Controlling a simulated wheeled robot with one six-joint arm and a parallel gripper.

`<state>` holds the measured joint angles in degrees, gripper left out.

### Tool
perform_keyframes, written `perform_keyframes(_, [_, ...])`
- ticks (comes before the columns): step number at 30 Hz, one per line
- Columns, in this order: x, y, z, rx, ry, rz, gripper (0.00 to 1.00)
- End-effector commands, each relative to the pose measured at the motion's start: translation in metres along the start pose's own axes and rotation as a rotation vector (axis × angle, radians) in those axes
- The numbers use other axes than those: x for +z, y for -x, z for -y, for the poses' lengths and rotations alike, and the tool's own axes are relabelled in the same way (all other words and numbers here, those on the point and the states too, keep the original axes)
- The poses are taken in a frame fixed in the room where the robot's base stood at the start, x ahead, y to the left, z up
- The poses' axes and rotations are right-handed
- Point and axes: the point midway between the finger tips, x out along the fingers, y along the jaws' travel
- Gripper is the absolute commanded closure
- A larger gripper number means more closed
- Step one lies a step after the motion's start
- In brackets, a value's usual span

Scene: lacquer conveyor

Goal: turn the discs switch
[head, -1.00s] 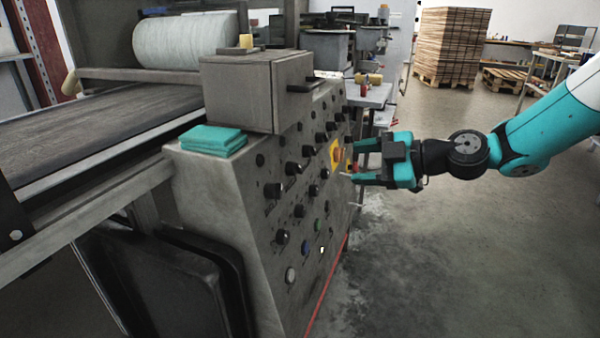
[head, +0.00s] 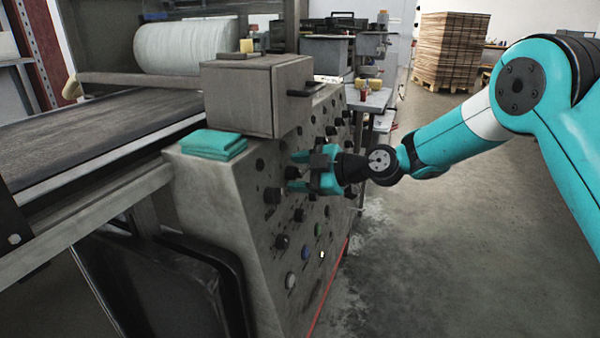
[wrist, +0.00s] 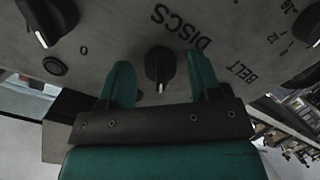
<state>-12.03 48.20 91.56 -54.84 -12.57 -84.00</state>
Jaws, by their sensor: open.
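The discs switch (wrist: 159,64) is a black rotary knob with a white pointer mark, beside the lettering "DISCS" on the grey panel in the wrist view. My gripper (wrist: 160,82) is open, with one teal finger on each side of the knob. I cannot tell whether the fingers touch it. In the head view my gripper (head: 300,172) is at the sloped control panel (head: 262,225), and it hides part of the knobs there.
Other black knobs stand close by, one at the upper left (wrist: 48,18) of the wrist view. A grey box (head: 255,95) with a handle and a folded teal cloth (head: 212,143) sit on top of the console. The floor to the right is clear.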

Motion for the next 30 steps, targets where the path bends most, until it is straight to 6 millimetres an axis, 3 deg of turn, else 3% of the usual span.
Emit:
perform_keyframes(2, [-0.0001, 0.0002, 0.0000, 0.000, 0.000, 0.000, 0.42])
perform_keyframes(6, [-0.0001, 0.0004, 0.0000, 0.000, 0.000, 0.000, 0.74])
perform_keyframes(9, [-0.0001, 0.0005, 0.0000, 0.000, 0.000, 0.000, 0.91])
perform_keyframes(20, [0.0001, 0.0008, 0.0001, -0.007, -0.053, -0.003, 0.91])
perform_keyframes(30, [0.0001, 0.0010, -0.0008, -0.031, -0.296, -0.017, 0.91])
